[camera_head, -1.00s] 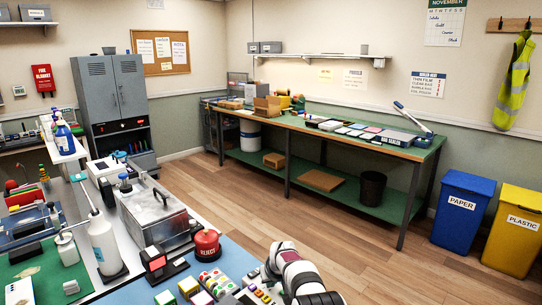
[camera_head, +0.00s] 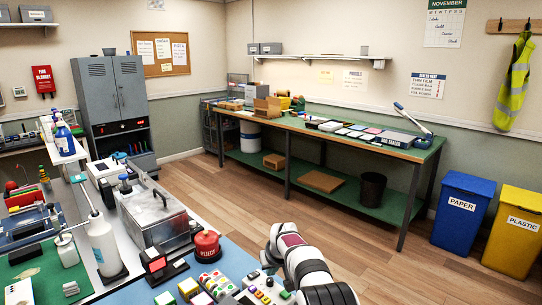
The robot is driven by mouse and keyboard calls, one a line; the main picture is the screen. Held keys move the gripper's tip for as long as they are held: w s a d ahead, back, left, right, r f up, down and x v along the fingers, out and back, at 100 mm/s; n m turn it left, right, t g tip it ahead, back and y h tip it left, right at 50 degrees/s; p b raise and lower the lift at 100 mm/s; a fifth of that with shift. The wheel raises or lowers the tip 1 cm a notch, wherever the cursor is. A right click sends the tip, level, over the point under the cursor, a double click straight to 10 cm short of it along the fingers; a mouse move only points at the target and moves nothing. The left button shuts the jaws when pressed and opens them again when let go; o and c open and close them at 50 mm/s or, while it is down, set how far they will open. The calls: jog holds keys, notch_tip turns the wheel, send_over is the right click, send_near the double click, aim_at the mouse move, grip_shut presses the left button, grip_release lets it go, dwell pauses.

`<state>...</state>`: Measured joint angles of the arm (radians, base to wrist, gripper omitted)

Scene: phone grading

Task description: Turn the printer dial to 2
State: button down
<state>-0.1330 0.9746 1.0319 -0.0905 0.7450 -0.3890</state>
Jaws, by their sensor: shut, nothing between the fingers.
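My arm, white with dark bands, reaches up from the bottom edge in the head view, at the right end of the near bench. My gripper cannot be made out in this view. A light panel with coloured buttons or knobs (camera_head: 266,291) lies beside the arm at the bottom edge, partly cut off. I cannot tell whether the printer dial is on it. No dial marking or number is readable, so the dial's setting cannot be told.
A red reject button (camera_head: 207,246) stands left of my arm, with a metal tank (camera_head: 153,215) behind it. Coloured blocks (camera_head: 188,288) lie in front. A white pump bottle (camera_head: 103,246) stands further left. The wooden floor right of the arm is clear.

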aim_at(271, 287)
jog(key=f, duration=0.6)
jog(key=shift+w+d, duration=0.2)
jog(key=shift+d, duration=0.15)
jog(key=shift+w, duration=0.2)
dwell(0.3)
jog(key=shift+w+a, duration=0.1)
jog(key=shift+a, duration=0.05)
dwell(0.3)
jog(key=shift+s, duration=0.3)
jog(key=shift+s+r, duration=0.1)
jog(key=shift+r, duration=0.05)
notch_tip(271, 287, up, 6)
jog(key=shift+f, duration=0.15)
